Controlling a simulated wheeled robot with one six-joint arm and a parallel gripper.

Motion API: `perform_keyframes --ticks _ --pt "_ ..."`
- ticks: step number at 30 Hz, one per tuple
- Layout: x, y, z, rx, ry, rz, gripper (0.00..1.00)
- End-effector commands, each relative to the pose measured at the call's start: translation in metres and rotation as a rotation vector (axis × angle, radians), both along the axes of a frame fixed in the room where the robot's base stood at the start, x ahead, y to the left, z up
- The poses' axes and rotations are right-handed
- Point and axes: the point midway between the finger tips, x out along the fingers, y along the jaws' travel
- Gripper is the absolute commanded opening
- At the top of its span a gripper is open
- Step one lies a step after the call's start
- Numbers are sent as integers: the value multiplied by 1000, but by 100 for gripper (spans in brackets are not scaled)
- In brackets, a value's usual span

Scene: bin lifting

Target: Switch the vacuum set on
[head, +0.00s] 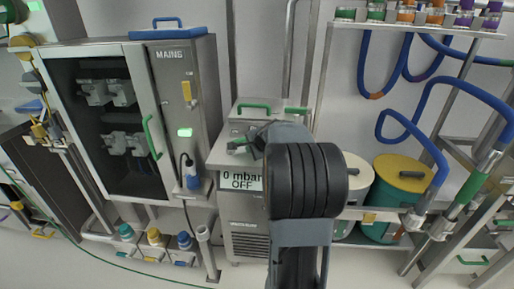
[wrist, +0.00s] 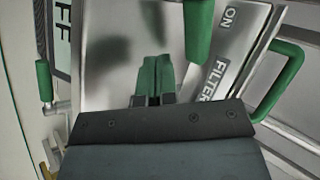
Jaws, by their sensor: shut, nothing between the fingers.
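The vacuum set (head: 246,225) is a steel cabinet in the middle of the head view. Its display (head: 241,181) reads "0 mbar OFF". In the wrist view a green lever (wrist: 199,30) stands out from its steel panel (wrist: 110,60), beside the word "ON" (wrist: 228,18). My gripper (wrist: 154,62) is shut and empty, with its green-padded fingertips together, left of and below the lever in the picture. I cannot tell whether the tips touch the panel. In the head view my arm covers the right part of the cabinet.
A green handle (wrist: 283,82) is at right and the word "FILTER" (wrist: 213,80) is beside it. The MAINS cabinet (head: 183,75) stands left. A yellow-lidded drum (head: 402,172) and blue hoses (head: 365,65) are at right.

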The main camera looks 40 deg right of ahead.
Motion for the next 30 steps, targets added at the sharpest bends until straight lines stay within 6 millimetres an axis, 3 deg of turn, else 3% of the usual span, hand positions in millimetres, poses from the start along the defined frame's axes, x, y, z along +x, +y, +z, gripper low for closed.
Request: perform_keyframes --ticks 3,9,25,30 --pt "16 -2 3 -2 -2 1 0" --pt "31 -3 3 -2 -2 1 0" --pt "35 -3 3 -1 -2 5 0" --pt "43 7 2 -2 -3 60 0"
